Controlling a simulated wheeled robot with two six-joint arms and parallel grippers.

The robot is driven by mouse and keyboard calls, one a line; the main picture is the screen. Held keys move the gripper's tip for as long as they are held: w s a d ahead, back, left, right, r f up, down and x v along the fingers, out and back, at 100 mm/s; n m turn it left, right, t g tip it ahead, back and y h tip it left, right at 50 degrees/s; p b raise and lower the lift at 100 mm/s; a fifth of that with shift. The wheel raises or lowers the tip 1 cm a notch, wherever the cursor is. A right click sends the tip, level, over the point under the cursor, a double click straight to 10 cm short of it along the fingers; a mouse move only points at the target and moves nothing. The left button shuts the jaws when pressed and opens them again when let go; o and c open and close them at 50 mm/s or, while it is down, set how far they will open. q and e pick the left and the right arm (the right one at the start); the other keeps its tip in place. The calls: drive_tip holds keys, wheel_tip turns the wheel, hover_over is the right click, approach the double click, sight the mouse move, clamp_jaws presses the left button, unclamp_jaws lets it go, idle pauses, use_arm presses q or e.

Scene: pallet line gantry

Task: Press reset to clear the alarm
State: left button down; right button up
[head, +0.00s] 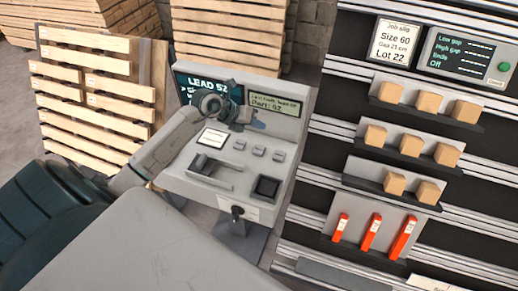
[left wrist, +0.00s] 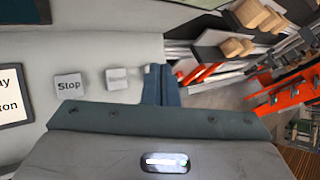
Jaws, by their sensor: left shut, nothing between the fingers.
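The grey console (head: 224,180) stands in the middle of the head view. Three small grey buttons, left (head: 240,144), middle (head: 259,150) and right (head: 279,155), sit in a row on its sloping panel. In the left wrist view one button reads Stop (left wrist: 69,86). The button beside it (left wrist: 117,78) has blurred lettering, and a third (left wrist: 152,69) is partly hidden by my fingers. I cannot read which is reset. My left gripper (head: 257,124) is shut and empty, above the buttons near the console's screens. It also shows in the left wrist view (left wrist: 161,84).
A left screen (head: 207,84) reading LEAD 52, partly covered by my arm, and a right screen (head: 274,105) back the panel. A white card (head: 212,138), a grey handle (head: 212,175) and a black square (head: 267,187) share it. A rack with small boxes (head: 410,145) stands right; pallets (head: 95,90) left.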

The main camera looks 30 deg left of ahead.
sight(256, 151)
use_arm(q)
drive_tip(key=shift+a, duration=0.25)
drive_tip(key=shift+f, duration=0.1)
wheel_tip(256, 151, down, 9)
drive_tip(key=b, duration=0.6)
idle(2.0)
drive_tip(key=shift+f+b, duration=0.3)
drive_tip(key=shift+b, duration=0.1)
drive_tip(key=shift+f+b, duration=0.35)
drive_tip(key=shift+f, duration=0.1)
idle(0.5)
drive_tip(key=shift+r, duration=0.15)
drive_tip(key=shift+r+p, duration=0.65)
drive_tip(key=shift+r, duration=0.1)
